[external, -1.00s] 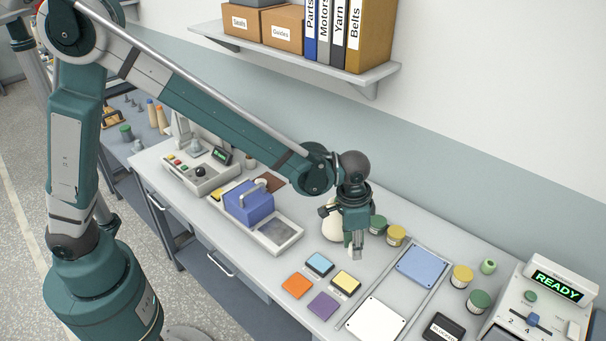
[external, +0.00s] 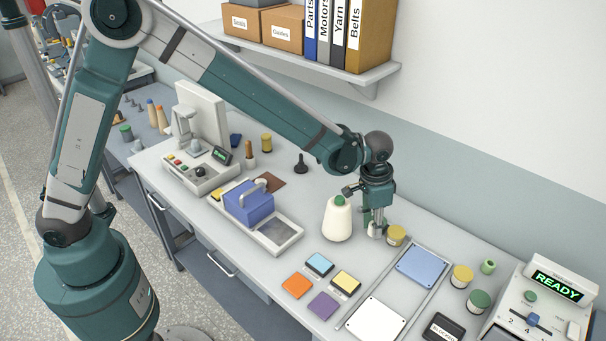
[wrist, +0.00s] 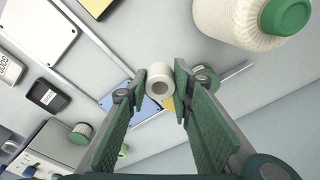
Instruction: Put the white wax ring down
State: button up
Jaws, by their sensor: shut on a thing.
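The white wax ring (wrist: 159,79) is a short pale cylinder with a round hole, seen between my fingertips in the wrist view. My gripper (wrist: 160,86) is shut on it, with one finger on each side. In the external view my gripper (external: 376,234) points down, low over the back of the bench, just right of the cream yarn cone (external: 338,220). The fingers mostly hide the ring there, and I cannot tell whether it touches the bench.
A yellow-topped jar (external: 396,236) stands close right of my gripper. A green-topped jar (wrist: 206,76) is partly hidden behind a finger. The blue plate (external: 421,264) lies between rails at the right. Coloured tiles (external: 324,305) lie in front. Bare bench lies left of the cone.

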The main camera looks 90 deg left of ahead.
send_over(370, 253)
jog(key=shift+s+d+f, duration=0.1)
jog(key=shift+f, duration=1.5)
jog(key=shift+s+f, duration=0.1)
jog(key=shift+f, duration=1.45)
jog(key=shift+f, duration=1.85)
jog(key=shift+f, duration=0.15)
jog(key=o, duration=0.7)
jog(key=shift+o, duration=0.2)
jog(key=shift+r, duration=0.2)
